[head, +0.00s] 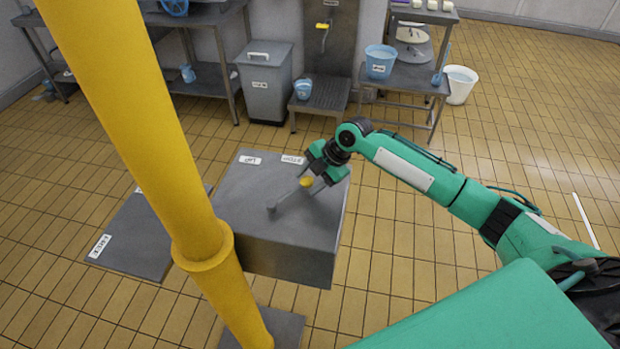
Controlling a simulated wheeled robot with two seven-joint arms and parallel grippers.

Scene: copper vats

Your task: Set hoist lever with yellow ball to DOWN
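The hoist lever (288,195) is a grey bar on top of a grey box (295,262), with a yellow ball (306,181) at its end. It slants from its pivot toward the box's back right corner. White labels reading UP (250,160) and STOP (292,160) lie along the box's back edge. No DOWN label shows; my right gripper covers part of the box's right back corner. My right gripper (316,176) is at the ball, its green fingers apart on either side of it. Whether they press on the ball is unclear. My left gripper is out of view.
A thick yellow post (150,125) stands in front, left of the box, hiding part of a labelled floor plate (135,245). Behind are a lidded grey bin (266,90), a low stand (322,95) and a table with a blue bucket (380,64). The tiled floor at right is clear.

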